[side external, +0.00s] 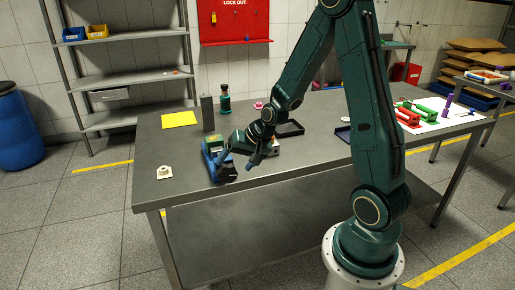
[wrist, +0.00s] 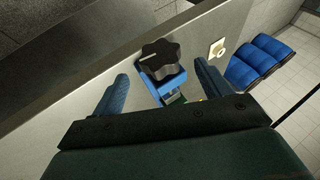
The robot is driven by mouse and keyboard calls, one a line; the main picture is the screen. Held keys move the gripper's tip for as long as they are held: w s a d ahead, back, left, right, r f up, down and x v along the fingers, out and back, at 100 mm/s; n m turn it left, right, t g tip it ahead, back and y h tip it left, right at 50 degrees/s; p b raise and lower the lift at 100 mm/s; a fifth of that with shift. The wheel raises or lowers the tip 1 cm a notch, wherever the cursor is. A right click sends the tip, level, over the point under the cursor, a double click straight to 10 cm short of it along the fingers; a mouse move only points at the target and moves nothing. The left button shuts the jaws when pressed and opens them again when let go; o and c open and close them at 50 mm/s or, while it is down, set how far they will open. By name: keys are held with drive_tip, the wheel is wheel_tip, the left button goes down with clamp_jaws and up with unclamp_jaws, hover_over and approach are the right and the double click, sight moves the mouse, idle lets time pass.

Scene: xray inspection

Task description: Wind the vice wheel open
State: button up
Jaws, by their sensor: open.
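The vice wheel (wrist: 160,58) is a black lobed knob with a white mark, in the wrist view just beyond my fingertips. It sits on the end of the blue vice (wrist: 165,90), near the table's edge. In the side external view the blue vice (side external: 211,168) stands at the left front of the table, with a green and yellow block at its top. My gripper (wrist: 161,70) is open, one blue finger on each side of the wheel's line. In the side view my gripper (side external: 238,162) hangs over the vice's front end. Whether a finger touches the wheel I cannot tell.
A small pale fixture (side external: 164,172) lies left of the vice. A black tray (side external: 290,129) lies behind my arm.

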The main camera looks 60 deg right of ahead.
sight(231, 168)
drive_tip(key=shift+x, duration=3.2)
drive_tip(key=shift+c, duration=0.3)
drive_tip(key=c, duration=0.9)
